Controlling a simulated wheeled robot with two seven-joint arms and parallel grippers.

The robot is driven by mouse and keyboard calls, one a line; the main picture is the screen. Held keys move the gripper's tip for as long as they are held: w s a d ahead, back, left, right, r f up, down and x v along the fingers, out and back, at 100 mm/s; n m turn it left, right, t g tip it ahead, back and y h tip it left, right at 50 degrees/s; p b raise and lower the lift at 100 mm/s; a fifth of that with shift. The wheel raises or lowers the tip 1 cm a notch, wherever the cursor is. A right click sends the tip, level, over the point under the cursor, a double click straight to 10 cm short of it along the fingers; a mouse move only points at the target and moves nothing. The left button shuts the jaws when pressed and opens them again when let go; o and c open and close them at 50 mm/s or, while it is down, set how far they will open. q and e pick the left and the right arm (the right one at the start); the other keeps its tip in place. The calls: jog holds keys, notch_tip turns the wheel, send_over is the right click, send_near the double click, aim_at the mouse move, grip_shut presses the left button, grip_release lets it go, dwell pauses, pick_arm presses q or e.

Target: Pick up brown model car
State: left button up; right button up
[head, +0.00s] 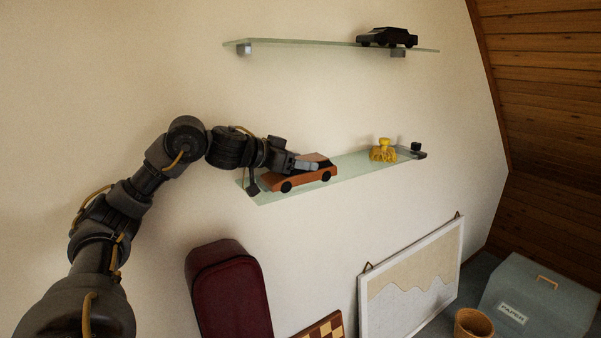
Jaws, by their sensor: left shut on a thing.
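The brown model car (309,178), orange-brown with a dark cabin and black wheels, is at the left end of the lower glass shelf (353,168). My left gripper (312,165) reaches in from the left and is shut on the car's upper part. The fingertips partly cover the car's roof. The car's wheels look to be at the shelf surface; I cannot tell whether they touch it. My right gripper is out of view.
A black model car (388,37) stands on the upper glass shelf (310,43). A yellow object (383,151) sits farther right on the lower shelf. Below are a dark red case (228,290), a framed picture (412,280), a chessboard (322,328), a pot (473,323) and a grey paper box (540,300).

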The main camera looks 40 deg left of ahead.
pick_arm(q)
jog(key=shift+c, duration=1.4)
notch_tip(320, 180, up, 10)
jog(key=shift+f+p, duration=0.1)
jog(key=shift+p, duration=0.65)
